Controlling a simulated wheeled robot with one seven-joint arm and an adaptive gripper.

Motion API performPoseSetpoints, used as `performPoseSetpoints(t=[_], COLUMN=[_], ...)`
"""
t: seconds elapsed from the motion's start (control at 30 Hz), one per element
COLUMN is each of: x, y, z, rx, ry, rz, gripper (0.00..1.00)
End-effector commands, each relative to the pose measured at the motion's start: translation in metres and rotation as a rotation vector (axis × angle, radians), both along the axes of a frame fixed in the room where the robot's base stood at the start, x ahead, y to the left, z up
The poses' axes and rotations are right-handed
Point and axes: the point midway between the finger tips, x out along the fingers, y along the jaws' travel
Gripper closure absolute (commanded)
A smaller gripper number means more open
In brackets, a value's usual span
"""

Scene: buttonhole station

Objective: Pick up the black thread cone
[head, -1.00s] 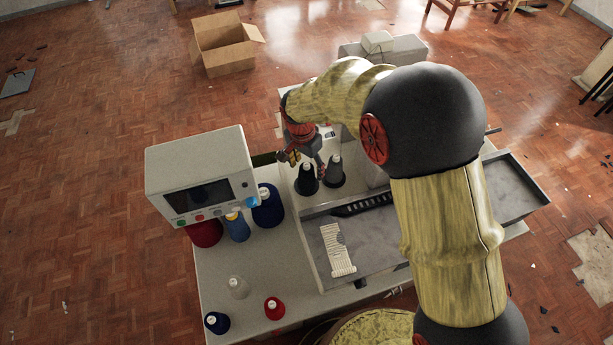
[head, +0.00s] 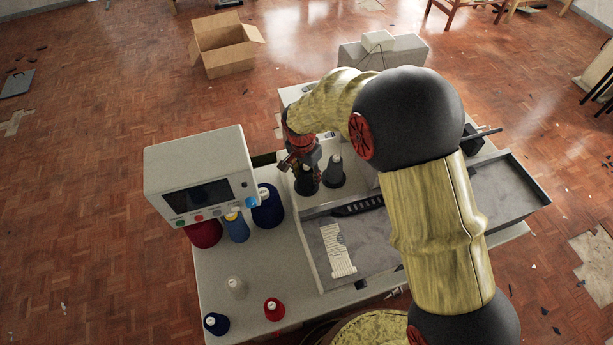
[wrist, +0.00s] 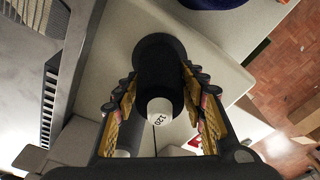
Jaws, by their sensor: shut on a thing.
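The black thread cone (head: 306,182) stands on the light machine bed beside a dark grey cone (head: 333,173). In the wrist view the black cone (wrist: 158,75) lies between the two gold-padded fingers, with its white top marked 120 facing the camera. My gripper (head: 303,160) is shut on the black cone from above, and its fingers hide part of the cone in the head view. The cone's base appears to rest on the surface; I cannot tell whether there is a gap.
A control box with a screen (head: 200,178) stands close to the left of my gripper. Blue (head: 268,207) and dark red (head: 204,233) cones stand near it. Small spools (head: 274,308) occupy the table's front. A grey tray (head: 365,240) lies to the right.

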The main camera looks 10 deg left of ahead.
Motion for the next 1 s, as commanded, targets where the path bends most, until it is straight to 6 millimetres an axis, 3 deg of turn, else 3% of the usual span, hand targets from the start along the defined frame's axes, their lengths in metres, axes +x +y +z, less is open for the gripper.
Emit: performPoseSetpoints(t=[0.4,0.67,0.77,1.0], x=[0.000,0.001,0.001,0.001], y=[0.000,0.000,0.001,0.001], z=[0.000,0.003,0.014,0.059], rx=[0.000,0.001,0.003,0.002], ry=[0.000,-0.002,-0.004,-0.003], rz=[0.000,0.000,-0.001,0.000], gripper=[0.87,0.87,0.87,0.87])
